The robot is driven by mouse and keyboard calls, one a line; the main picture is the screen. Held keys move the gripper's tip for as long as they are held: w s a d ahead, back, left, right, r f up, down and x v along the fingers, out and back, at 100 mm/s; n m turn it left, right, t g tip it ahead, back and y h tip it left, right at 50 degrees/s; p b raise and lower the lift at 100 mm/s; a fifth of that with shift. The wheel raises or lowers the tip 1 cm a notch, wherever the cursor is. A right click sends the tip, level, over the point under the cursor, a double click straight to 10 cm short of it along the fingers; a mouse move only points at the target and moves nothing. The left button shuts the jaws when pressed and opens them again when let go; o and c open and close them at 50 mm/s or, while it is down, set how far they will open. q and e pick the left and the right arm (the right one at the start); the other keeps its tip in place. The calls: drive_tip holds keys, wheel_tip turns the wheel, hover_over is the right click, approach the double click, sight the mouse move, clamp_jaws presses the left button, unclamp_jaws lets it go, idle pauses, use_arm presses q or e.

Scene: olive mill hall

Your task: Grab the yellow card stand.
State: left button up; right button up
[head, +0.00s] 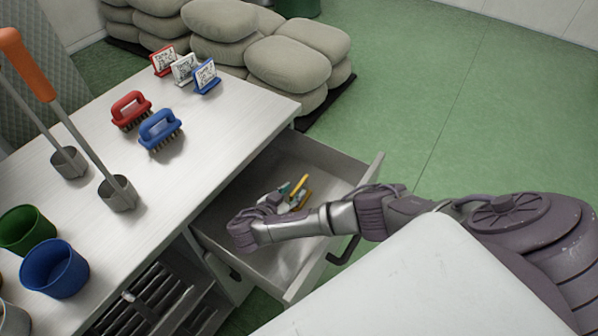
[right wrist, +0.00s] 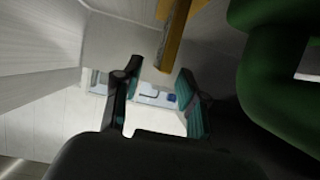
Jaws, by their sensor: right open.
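The yellow card stand (head: 301,187) is in the open drawer, partly hidden by my right gripper (head: 284,192). In the right wrist view its yellow edge (right wrist: 174,35) comes down from the top, and its lower end is near the gap between the fingertips. My right gripper (right wrist: 157,88) is open, with teal pads on its fingers, and nothing shows clamped in it. I cannot tell whether a finger touches the stand. My left gripper is not in view.
A green handle-like thing (right wrist: 262,65) is close on the right in the wrist view. Drawer walls (head: 362,178) surround my gripper. The tabletop (head: 110,170) holds red, white and blue card stands (head: 206,77), two brushes (head: 160,130), scoops and cups (head: 55,270).

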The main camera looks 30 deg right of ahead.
sight(297, 188)
drive_tip(key=x, duration=0.3)
drive_tip(key=shift+w+d, duration=0.15)
drive_tip(key=shift+c, duration=0.4)
clamp_jaws()
